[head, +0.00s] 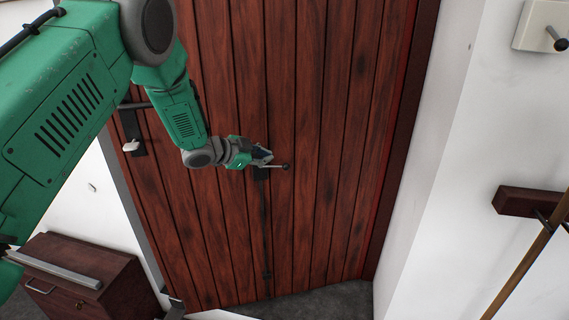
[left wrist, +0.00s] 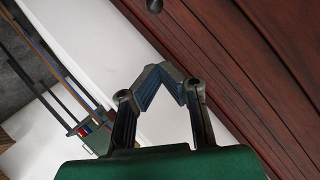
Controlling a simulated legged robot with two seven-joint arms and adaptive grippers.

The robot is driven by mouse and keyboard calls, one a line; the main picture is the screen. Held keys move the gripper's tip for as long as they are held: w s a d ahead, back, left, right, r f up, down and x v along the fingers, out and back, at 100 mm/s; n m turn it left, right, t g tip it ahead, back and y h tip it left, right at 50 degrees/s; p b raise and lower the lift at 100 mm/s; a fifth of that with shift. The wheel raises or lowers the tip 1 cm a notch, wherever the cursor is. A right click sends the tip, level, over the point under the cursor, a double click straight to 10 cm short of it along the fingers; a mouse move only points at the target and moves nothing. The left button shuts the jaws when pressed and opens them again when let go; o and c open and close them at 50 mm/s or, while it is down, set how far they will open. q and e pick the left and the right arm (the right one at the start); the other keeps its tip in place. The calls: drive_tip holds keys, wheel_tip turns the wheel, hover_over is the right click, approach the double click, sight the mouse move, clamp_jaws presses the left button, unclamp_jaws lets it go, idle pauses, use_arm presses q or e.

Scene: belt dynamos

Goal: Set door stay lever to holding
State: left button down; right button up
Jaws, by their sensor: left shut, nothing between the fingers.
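In the left wrist view the closed fingers (left wrist: 172,74) show beside the door, with a dark knob (left wrist: 155,6) at the top edge.
A door handle (head: 132,146) on a dark plate is at the door's left. A brown cabinet (head: 80,280) stands at lower left. A white wall (head: 450,160) is on the right, with a wall switch box (head: 540,25) and a rack (head: 525,202) holding a long pole.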

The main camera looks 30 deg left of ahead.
sight(287, 165)
use_arm(q)
drive_tip(key=w+d+f+p, duration=0.1)
drive_tip(key=w+f, duration=0.5)
drive_tip(key=w, duration=0.1)
drive_tip(key=shift+w+d, duration=0.15)
drive_tip(key=shift+w, duration=0.25)
drive_tip(key=shift+a+f, duration=0.15)
drive_tip(key=shift+a, duration=0.1)
drive_tip(key=shift+f, duration=0.1)
